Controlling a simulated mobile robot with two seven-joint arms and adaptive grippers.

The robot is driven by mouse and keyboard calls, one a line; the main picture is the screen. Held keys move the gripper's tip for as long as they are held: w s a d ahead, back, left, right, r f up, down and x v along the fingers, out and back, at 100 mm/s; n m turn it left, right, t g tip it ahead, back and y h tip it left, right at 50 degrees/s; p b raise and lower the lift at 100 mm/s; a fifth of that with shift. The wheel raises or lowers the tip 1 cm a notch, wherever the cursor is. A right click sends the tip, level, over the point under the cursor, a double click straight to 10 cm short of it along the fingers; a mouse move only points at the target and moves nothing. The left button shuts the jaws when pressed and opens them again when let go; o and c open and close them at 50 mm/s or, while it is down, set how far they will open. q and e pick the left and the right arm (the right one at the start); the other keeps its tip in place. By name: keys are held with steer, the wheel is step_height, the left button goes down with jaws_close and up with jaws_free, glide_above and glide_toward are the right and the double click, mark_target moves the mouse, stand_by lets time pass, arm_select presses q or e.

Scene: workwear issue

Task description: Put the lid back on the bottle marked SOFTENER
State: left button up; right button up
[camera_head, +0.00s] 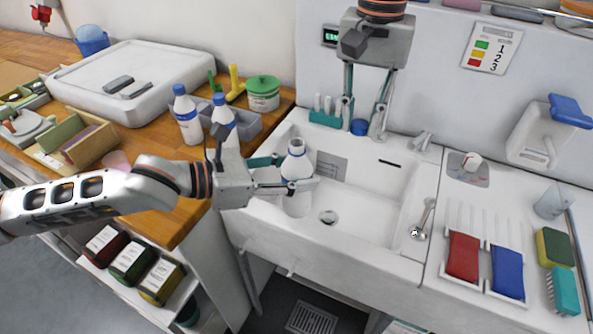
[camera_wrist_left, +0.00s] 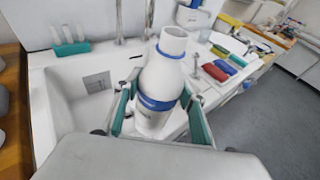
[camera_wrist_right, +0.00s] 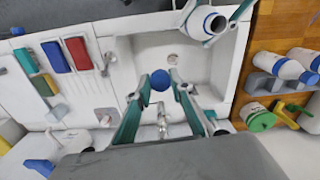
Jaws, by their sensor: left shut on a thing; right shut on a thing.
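My left gripper (camera_head: 290,183) is shut on a white bottle (camera_head: 296,165) with a blue band. It holds the bottle roughly upright over the left part of the sink. The bottle's neck is open and bare, as the left wrist view also shows (camera_wrist_left: 164,75). No lettering on it is readable. My right gripper (camera_head: 362,128) is shut on a round blue lid (camera_head: 359,127) near the sink's back edge. The lid also shows between the fingers in the right wrist view (camera_wrist_right: 160,80). It is apart from the bottle, behind it and to its right.
Two capped white bottles (camera_head: 187,116) (camera_head: 222,114) stand by a grey bin on the wooden counter. A green-lidded tub (camera_head: 263,94) is behind them. The white sink (camera_head: 400,250) has a tap at the back. Red and blue packs (camera_head: 463,256) lie right of it.

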steer(key=s+a+r+m, duration=0.1)
steer(key=s+a+r, duration=0.2)
steer(key=a, duration=0.8)
step_height(320, 180, up, 2)
steer(key=shift+r+m, duration=0.1)
steer(key=shift+m, duration=0.2)
steer(key=shift+f, duration=2)
steer(key=shift+f, duration=0.9)
steer(key=shift+f, duration=0.55)
